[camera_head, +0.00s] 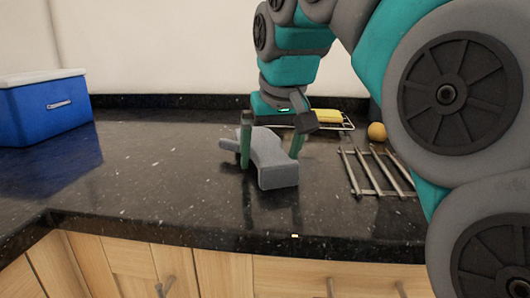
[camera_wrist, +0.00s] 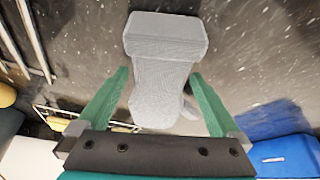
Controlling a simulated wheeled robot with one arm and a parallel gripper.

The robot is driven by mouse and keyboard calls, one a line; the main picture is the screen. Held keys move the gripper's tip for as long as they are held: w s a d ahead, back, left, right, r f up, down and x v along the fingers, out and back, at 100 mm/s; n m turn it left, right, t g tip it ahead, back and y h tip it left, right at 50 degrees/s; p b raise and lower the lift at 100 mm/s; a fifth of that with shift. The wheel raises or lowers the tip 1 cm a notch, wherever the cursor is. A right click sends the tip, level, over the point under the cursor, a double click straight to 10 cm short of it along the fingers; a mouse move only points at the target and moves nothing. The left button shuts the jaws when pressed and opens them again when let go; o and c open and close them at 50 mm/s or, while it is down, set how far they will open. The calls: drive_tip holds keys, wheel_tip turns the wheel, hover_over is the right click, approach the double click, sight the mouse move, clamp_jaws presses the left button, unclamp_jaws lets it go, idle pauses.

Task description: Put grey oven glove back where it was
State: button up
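The grey oven glove (camera_head: 278,174) lies on or just above the dark counter in the middle of the head view, its wide cuff towards the front edge. In the wrist view the glove (camera_wrist: 164,85) runs between the two green fingers, cuff at the top and thumb at lower right. My gripper (camera_head: 271,150) points down over the glove with a finger on either side. In the wrist view my gripper (camera_wrist: 159,76) shows narrow gaps between glove and fingers, so it looks open around the glove. The glove's far end is partly hidden by my gripper.
A blue cool box (camera_head: 45,112) with a white lid stands at the back left. A metal rack (camera_head: 372,172) lies to the right, with a round orange-brown thing (camera_head: 377,131) behind it. A yellow sponge (camera_head: 327,115) sits in a wire holder at the back. The counter's left middle is clear.

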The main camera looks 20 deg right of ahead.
drive_tip(key=shift+s+r, duration=0.1)
drive_tip(key=shift+r, duration=0.4)
drive_tip(key=shift+v, duration=3.4)
